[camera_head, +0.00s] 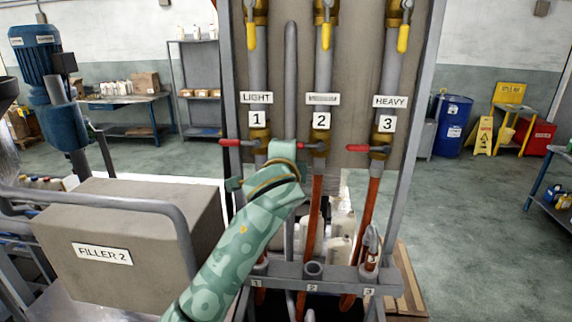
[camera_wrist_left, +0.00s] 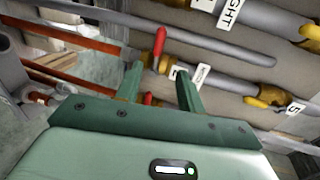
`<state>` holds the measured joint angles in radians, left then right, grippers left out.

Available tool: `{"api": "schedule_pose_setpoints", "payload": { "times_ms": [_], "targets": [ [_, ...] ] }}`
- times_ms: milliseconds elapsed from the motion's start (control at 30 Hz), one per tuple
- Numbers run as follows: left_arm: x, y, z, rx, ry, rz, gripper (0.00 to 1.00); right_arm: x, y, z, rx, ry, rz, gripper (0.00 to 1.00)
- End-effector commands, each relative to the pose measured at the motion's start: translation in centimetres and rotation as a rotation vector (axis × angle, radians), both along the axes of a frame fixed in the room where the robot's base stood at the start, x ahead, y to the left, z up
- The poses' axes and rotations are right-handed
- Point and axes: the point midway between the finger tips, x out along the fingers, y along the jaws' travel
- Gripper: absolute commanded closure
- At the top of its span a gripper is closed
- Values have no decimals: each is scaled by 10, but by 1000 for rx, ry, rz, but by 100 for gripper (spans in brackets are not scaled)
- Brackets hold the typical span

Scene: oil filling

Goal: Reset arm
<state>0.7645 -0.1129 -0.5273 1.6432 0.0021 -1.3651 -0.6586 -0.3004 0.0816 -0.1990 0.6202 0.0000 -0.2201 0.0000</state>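My left arm, green and patterned, rises from the bottom of the head view. Its gripper (camera_head: 270,165) is in front of the pipe rack, by line 1, and partly hides that line's lower valve. In the left wrist view the gripper (camera_wrist_left: 160,78) has its two fingers apart. Red valve handles (camera_wrist_left: 159,45) show beyond and between the fingers; I cannot tell whether any is touched. In the head view the red handle of line 1 (camera_head: 236,143) points left. So do those of line 2 (camera_head: 314,146) and line 3 (camera_head: 357,148). My right gripper is not in view.
Orange hoses (camera_head: 313,220) hang below the valves. A lower bar has numbered holders; a nozzle (camera_head: 371,245) sits at holder 3. The box marked FILLER 2 (camera_head: 110,230) and its grey tube rail (camera_head: 150,205) stand left of my arm. Open floor (camera_head: 480,220) lies right.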

Motion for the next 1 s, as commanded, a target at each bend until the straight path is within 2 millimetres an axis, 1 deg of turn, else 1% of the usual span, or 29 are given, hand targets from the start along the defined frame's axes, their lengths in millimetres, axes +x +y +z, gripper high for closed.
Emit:
{"api": "schedule_pose_setpoints", "payload": {
  "times_ms": [33,133,400,467,500,567,667,700,767,800,867,900,967,1000],
  "targets": [
    [-4,0,0,-1,-1,-1,61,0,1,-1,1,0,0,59],
    [-8,1,1,0,0,0,61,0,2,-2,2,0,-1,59],
    [-9,1,2,-1,0,0,61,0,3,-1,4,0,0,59],
    [-10,3,-2,-6,6,3,61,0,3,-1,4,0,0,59],
    [-11,6,-9,-19,16,10,61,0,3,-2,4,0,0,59],
    [-17,16,-28,-50,46,28,61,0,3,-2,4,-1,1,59],
    [-38,45,-81,-141,130,92,61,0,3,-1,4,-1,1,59],
    [-51,60,-108,-187,172,129,61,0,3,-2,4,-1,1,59],
    [-78,87,-148,-257,234,197,61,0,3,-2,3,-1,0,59],
    [-98,105,-173,-301,273,247,61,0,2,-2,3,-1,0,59],
    [-131,130,-205,-356,324,322,61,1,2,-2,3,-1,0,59],
    [-152,145,-222,-385,353,371,61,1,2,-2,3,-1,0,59],
    [-182,165,-242,-420,389,436,61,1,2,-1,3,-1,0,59],
    [-201,177,-253,-437,408,474,61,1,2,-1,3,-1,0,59]
  ]
}}
